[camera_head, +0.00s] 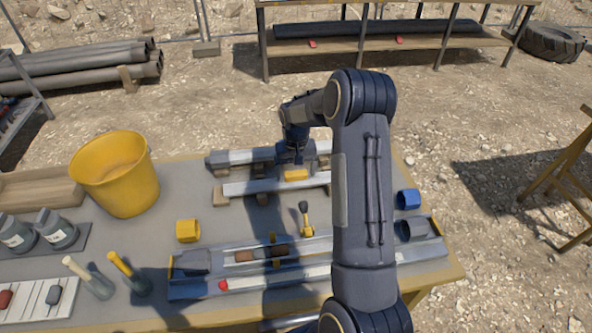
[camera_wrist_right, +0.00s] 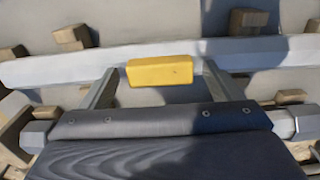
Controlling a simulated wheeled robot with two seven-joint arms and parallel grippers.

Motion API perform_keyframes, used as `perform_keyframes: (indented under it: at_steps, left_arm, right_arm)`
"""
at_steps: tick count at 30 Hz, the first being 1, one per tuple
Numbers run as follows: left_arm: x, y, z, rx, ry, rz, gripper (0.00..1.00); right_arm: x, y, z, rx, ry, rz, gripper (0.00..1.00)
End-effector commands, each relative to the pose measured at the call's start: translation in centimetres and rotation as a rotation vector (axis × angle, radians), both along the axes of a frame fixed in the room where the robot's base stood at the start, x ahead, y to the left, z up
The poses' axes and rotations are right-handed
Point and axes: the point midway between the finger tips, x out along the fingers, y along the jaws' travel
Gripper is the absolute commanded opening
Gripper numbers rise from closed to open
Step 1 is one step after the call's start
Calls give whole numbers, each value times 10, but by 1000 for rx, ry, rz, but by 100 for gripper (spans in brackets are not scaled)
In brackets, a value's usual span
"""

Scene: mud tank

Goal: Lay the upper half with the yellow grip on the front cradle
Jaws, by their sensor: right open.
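The upper half (camera_head: 250,187), a pale grey bar with a yellow grip (camera_head: 296,175) on top, lies level across the front pair of wooden cradle blocks (camera_head: 221,196). The bar (camera_wrist_right: 60,68) and its yellow grip (camera_wrist_right: 155,72) also show in the right wrist view. My right gripper (camera_head: 293,165) is open over it. In the wrist view its two fingers (camera_wrist_right: 162,76) stand either side of the yellow grip, with a gap on each side. My left gripper is not in view.
Another grey half (camera_head: 243,157) lies on the rear blocks, partly under my gripper. In front are a long tray (camera_head: 190,289) with a core and a small yellow-handled tool (camera_head: 307,220). A yellow bucket (camera_head: 115,175) and bottles (camera_head: 57,230) stand left.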

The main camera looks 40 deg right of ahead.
Motion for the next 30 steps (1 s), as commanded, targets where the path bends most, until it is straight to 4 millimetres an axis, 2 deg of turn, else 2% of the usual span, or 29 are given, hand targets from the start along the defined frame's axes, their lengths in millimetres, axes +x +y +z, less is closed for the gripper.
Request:
perform_keyframes:
  at_steps: [5, 8, 10, 21, 30]
  left_arm:
    - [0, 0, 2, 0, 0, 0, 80]
    - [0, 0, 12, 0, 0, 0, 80]
    - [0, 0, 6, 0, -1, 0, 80]
    - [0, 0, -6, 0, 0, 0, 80]
    - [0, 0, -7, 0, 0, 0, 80]
  right_arm:
    - [0, 0, 3, 0, 0, 0, 85]
    - [0, 0, 13, 0, -1, 0, 85]
    - [1, 0, 19, -2, -5, 0, 85]
    - [1, 0, 99, -1, -5, 0, 85]
    - [-3, 3, 133, 5, -8, 4, 85]
